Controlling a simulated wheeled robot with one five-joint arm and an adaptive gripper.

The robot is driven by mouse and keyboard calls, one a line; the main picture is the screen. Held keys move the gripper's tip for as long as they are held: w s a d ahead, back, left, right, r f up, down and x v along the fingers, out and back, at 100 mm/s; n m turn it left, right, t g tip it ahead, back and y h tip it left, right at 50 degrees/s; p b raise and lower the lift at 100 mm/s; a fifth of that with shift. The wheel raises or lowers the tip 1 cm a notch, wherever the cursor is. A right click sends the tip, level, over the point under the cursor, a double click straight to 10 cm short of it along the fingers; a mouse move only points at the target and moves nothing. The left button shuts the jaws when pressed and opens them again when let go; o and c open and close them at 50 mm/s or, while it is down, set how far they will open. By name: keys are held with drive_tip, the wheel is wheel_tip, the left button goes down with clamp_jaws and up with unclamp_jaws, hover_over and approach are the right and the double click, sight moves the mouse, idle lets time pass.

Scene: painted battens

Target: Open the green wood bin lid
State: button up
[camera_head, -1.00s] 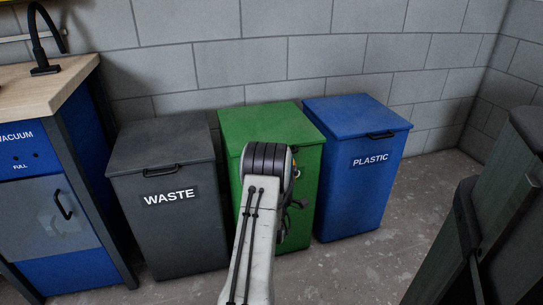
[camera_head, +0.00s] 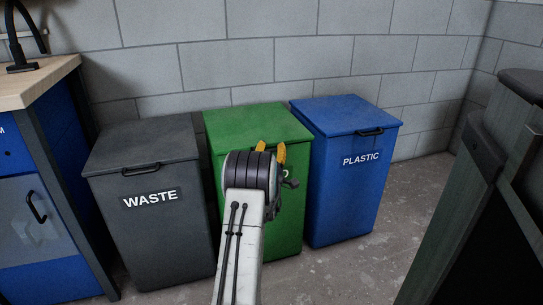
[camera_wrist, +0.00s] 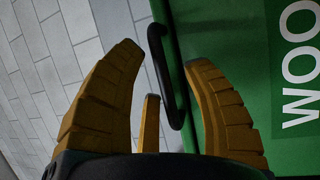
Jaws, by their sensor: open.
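The green wood bin (camera_head: 289,222) stands between the grey and blue bins, its lid (camera_head: 255,122) shut. In the wrist view its green front (camera_wrist: 222,35) fills the right side, with part of the white "WOO" lettering showing. The lid's black handle (camera_wrist: 165,75) shows there between my spread orange fingers. My gripper (camera_head: 271,148) is open and empty, in front of the bin near the lid's front edge. In the head view my arm hides the handle and most of the label. I cannot tell how far the fingertips are from the handle.
The grey WASTE bin (camera_head: 150,222) stands close on the left and the blue PLASTIC bin (camera_head: 346,195) close on the right. A workbench (camera_head: 40,85) is at the far left. A dark object (camera_head: 500,190) stands at the right. A block wall (camera_head: 265,55) is behind.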

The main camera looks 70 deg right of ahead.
drive_tip(key=shift+d, duration=0.2)
idle(0.3)
clamp_jaws()
idle(0.3)
